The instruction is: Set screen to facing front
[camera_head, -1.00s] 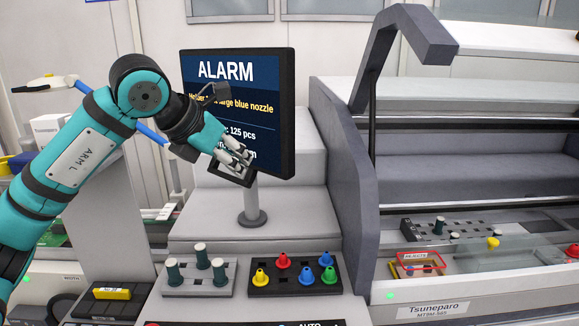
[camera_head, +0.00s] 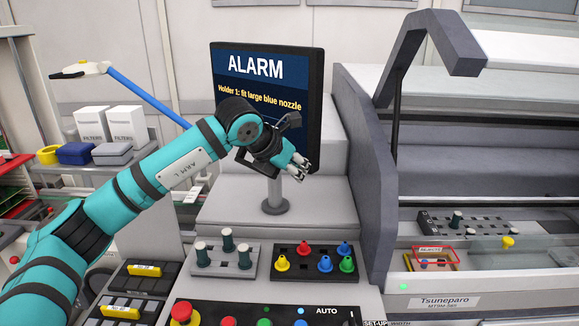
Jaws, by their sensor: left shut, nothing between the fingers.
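The screen (camera_head: 265,70) is a black-framed monitor on a grey post (camera_head: 275,190) in the camera_head view. It shows "ALARM" and "Holder 1: fit large blue nozzle", and is turned slightly, with its right side edge visible. My left gripper (camera_head: 302,169) is shut and empty. It is in front of the screen's lower right part, and its arm hides the lower part of the display. I cannot tell whether the fingers touch the screen. My right gripper is not in view.
Below the post are a grey holder (camera_head: 204,268) with dark green pieces and a black holder (camera_head: 290,272) with coloured nozzles. A red emergency button (camera_head: 183,312) is on the front panel. A grey curved arm (camera_head: 392,60) rises at right.

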